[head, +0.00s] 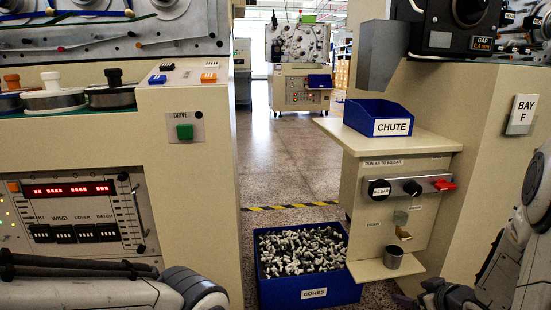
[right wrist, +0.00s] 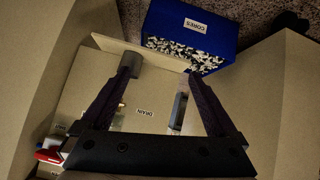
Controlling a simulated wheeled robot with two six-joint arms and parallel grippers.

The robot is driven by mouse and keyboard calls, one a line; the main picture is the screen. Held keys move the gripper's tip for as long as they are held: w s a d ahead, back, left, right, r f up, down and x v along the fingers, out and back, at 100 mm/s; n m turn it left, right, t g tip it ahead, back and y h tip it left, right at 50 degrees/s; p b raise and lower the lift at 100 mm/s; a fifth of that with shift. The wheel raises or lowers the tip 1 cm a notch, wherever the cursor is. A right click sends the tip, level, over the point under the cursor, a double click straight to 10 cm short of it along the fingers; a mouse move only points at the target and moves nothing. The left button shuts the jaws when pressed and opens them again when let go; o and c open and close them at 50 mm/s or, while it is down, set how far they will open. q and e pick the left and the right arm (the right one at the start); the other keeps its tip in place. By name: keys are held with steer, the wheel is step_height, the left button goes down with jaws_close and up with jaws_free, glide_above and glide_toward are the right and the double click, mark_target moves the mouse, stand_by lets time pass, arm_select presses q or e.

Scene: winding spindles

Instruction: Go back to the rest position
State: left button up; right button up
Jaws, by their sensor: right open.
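My right gripper (head: 445,296) shows as a dark shape at the bottom right of the head view, below the chute stand. In the right wrist view its two dark fingers (right wrist: 160,76) are spread wide with nothing between the tips.
A blue CORES bin (head: 308,291), full of small pale and dark pieces, stands on the floor between the machines. A blue CHUTE tray (head: 378,116) sits on the right stand's shelf (head: 435,143). The left machine's control panel (head: 75,212) is close. The aisle floor (head: 285,165) is clear.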

steer(key=s+a+r+n+g+p, duration=0.15)
steer(key=a+r, duration=0.25)
steer(key=a, duration=0.5)
steer(key=s+a+r+g+p, duration=0.1)
steer(key=a+r+g+p, duration=0.1)
steer(key=a+r, duration=0.5)
steer(key=s+a+r+n+g+y+p, duration=0.1)
steer(key=s+a+r+n+g+p, duration=0.15)
steer(key=s+a, duration=0.65)
steer(key=s+a+r+n+g+p, duration=0.1)
steer(key=s+a+g, duration=0.3)
steer(key=s+a, duration=0.6)
step_height(320, 180, up, 38)
steer(key=s+d+p, duration=0.2)
steer(key=p, duration=3.6)
steer(key=shift+d, duration=0.25)
steer(key=shift+c, duration=0.2)
